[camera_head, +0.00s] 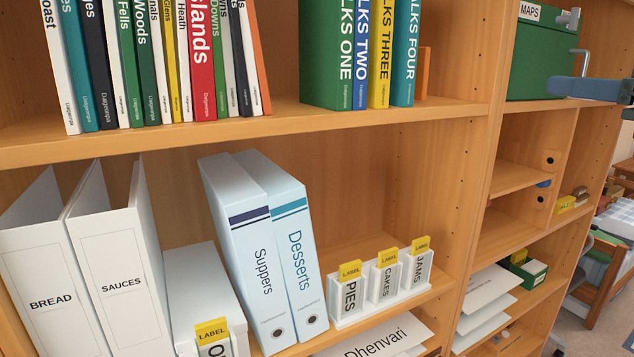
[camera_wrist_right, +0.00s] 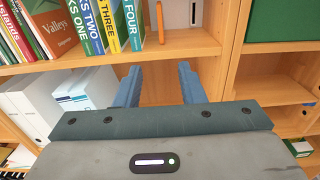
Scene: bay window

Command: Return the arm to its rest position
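My right gripper (camera_wrist_right: 160,70) shows in the right wrist view with its two blue fingers apart and nothing between them. They point toward the shelves, and bare wood shows behind the gap. In the head view, a blue-grey part of my right gripper (camera_head: 590,88) comes in at the right edge, in front of the green MAPS box. Most of my right arm is outside that view. My left gripper is in neither view.
The head view shows a wooden bookcase (camera_head: 400,121) with rows of books, white binders (camera_head: 113,272), blue binders (camera_head: 262,250), a white holder labelled PIES, CAKES and JAMS (camera_head: 385,292), and the green MAPS box (camera_head: 535,60). An open floor area with furniture lies beyond its right end.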

